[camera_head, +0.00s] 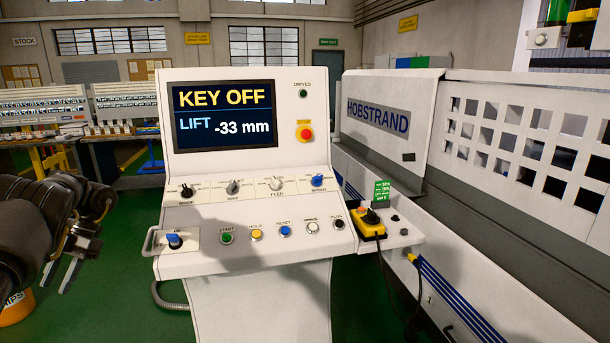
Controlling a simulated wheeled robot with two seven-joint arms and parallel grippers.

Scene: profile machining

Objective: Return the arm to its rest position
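My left arm comes in at the lower left, and its dark gripper (62,276) hangs left of the control console (200,264), apart from it. Two grey fingers show with a gap between them and nothing held. My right gripper is not in view. The console screen (224,114) reads "KEY OFF" and "LIFT -33 mm". A blue key switch (174,241) sits on the console's left wing.
The console carries a red stop button (305,133), several knobs and a row of buttons. A yellow pendant (369,226) with a cable sits at its right. An orange bin (16,308) stands lower left.

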